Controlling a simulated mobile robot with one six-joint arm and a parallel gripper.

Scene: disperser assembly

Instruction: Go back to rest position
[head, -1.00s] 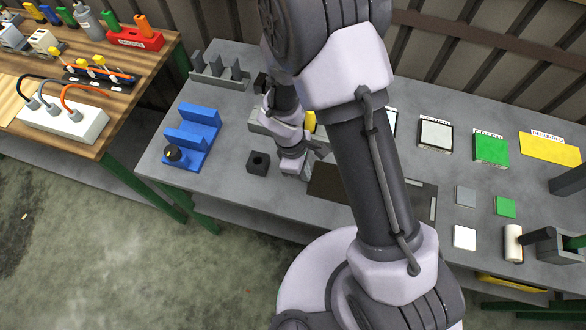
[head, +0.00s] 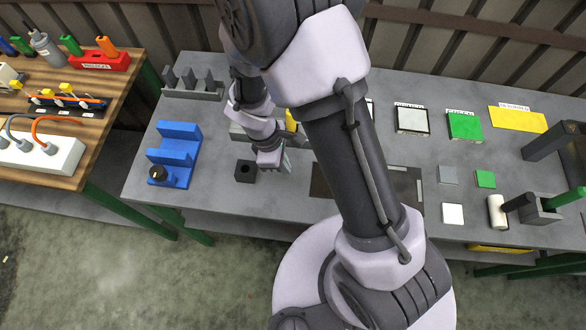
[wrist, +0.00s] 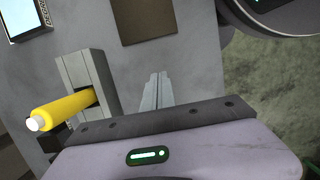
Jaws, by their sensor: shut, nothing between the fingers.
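My gripper (head: 285,162) is above the grey table (head: 330,85), just right of a small black block with a hole (head: 245,171). In the wrist view its two fingers (wrist: 158,84) are pressed together with nothing between them.
A blue stepped holder (head: 176,155) stands on the table's left part, a grey rack (head: 192,86) behind it. Green (head: 464,126) and yellow (head: 518,119) plates lie at right. A wooden table (head: 110,105) with plugs and padlocks stands at left. A white roller (head: 496,212) lies at the right.

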